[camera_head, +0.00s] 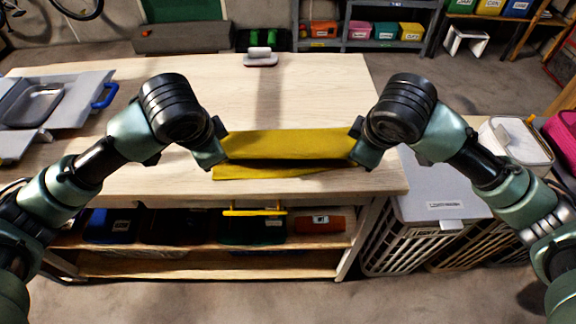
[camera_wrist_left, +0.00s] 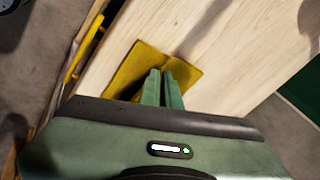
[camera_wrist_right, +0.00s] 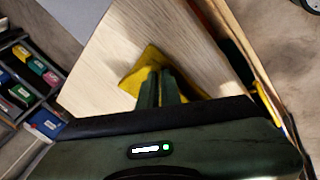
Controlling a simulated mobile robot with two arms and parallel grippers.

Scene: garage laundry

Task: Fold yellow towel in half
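The yellow towel (camera_head: 290,143) is stretched between my two grippers near the front edge of the wooden table. Its upper layer spans from gripper to gripper, and a lower strip (camera_head: 262,171) shows below it on the table, with a dark gap between them. My left gripper (camera_head: 221,152) is at the towel's left end, its fingers close together on the cloth; the towel also shows in the left wrist view (camera_wrist_left: 133,68). My right gripper (camera_head: 357,150) is likewise closed on the right end, with the towel around its fingertips in the right wrist view (camera_wrist_right: 140,72). The pinched cloth is mostly hidden.
The wooden table top (camera_head: 310,85) is clear behind the towel. An iron-like object (camera_head: 261,57) stands at its back edge. A grey board with a metal tray (camera_head: 36,103) lies at the left. A lidded grey hamper (camera_head: 440,200) stands to the right of the table.

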